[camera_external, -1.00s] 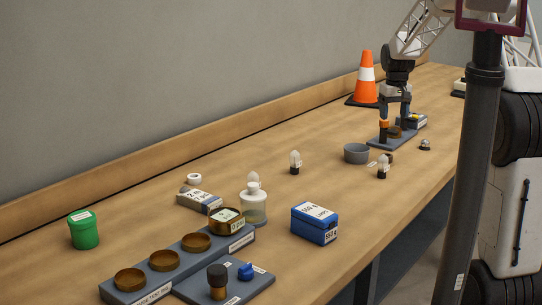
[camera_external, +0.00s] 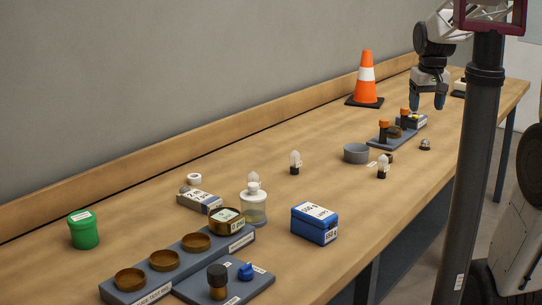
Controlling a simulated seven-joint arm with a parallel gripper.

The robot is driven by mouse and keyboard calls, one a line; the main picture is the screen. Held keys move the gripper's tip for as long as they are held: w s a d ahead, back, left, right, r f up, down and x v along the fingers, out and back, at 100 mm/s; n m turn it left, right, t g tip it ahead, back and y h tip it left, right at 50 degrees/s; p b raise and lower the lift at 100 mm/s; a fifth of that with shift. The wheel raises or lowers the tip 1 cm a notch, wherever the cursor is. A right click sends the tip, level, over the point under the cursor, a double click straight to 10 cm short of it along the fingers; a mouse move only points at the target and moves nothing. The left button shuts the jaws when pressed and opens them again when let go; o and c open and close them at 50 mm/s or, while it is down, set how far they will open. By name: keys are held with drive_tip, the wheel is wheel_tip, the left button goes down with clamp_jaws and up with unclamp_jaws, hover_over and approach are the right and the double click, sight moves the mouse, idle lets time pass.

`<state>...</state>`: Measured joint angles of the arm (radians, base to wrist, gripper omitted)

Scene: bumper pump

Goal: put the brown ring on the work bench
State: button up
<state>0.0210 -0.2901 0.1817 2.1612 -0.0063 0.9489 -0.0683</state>
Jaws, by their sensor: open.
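A small dark brown round piece (camera_external: 395,132) sits on the grey fixture (camera_external: 380,143) at the back, between two orange-topped posts. I cannot tell whether it is ring-shaped. Three brown round cups or rings (camera_external: 165,261) sit in the long grey block at the front left. My gripper (camera_external: 428,106) is open, with its fingers pointing down above the bench, beyond and right of the fixture. Nothing shows between its fingers.
A grey cup (camera_external: 356,153), several small bulbs (camera_external: 295,162) and a blue box (camera_external: 314,223) stand on the bench. An orange cone (camera_external: 367,78) stands behind the fixture. A green jar (camera_external: 83,230) is at far left. The bench middle has free room.

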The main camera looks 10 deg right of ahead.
drive_tip(key=s+f+t, duration=0.1)
drive_tip(key=s+f, duration=0.2)
drive_tip(key=s, duration=1.9)
drive_tip(key=shift+a+m, duration=0.4)
